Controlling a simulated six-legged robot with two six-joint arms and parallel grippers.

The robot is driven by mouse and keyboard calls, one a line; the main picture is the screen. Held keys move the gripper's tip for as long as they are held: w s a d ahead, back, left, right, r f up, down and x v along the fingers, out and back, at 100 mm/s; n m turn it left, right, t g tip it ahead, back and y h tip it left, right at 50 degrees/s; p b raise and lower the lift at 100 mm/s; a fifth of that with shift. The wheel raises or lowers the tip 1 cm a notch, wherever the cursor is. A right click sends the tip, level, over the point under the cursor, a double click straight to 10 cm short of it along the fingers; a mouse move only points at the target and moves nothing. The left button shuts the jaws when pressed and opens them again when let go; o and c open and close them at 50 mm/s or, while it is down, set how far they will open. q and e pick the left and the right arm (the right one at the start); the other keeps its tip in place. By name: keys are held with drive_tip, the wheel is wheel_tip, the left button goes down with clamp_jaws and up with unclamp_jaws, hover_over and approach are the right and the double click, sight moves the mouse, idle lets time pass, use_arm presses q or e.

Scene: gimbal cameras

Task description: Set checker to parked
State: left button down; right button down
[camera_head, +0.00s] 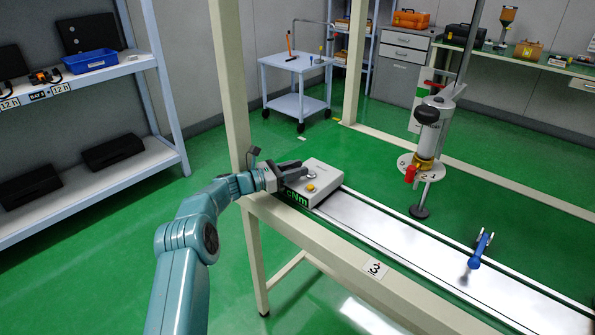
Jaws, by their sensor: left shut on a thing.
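The checker (331,180) is a pale grey box at the left end of the bench, with a yellow button on top and green "cNm" lettering on its front. A round metal part (311,176) sits on its top face. My left gripper (297,173) reaches in from the left, its dark fingers over the checker's left side, by the round part. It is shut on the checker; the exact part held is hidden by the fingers. My right gripper is out of view.
A metal strip (400,240) runs right from the checker along the bench. A hanging tool with a red lever (411,174) stands above it, and a blue-handled tool (475,256) lies farther right. A cream post (232,85) rises close behind my left gripper. A shelf (90,175) stands left.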

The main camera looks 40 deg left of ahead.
use_arm(q)
drive_tip(key=c, duration=0.9)
unclamp_jaws()
drive_tip(key=shift+a+r, duration=0.2)
drive_tip(key=shift+a, duration=0.2)
drive_tip(key=shift+o, duration=0.2)
drive_tip(key=shift+d, duration=0.1)
drive_tip(key=shift+s+a+f, duration=0.1)
drive_tip(key=shift+s+a, duration=0.1)
drive_tip(key=shift+s, duration=0.1)
drive_tip(key=v, duration=1.5)
drive_tip(key=shift+s, duration=0.45)
drive_tip(key=shift+a, duration=0.1)
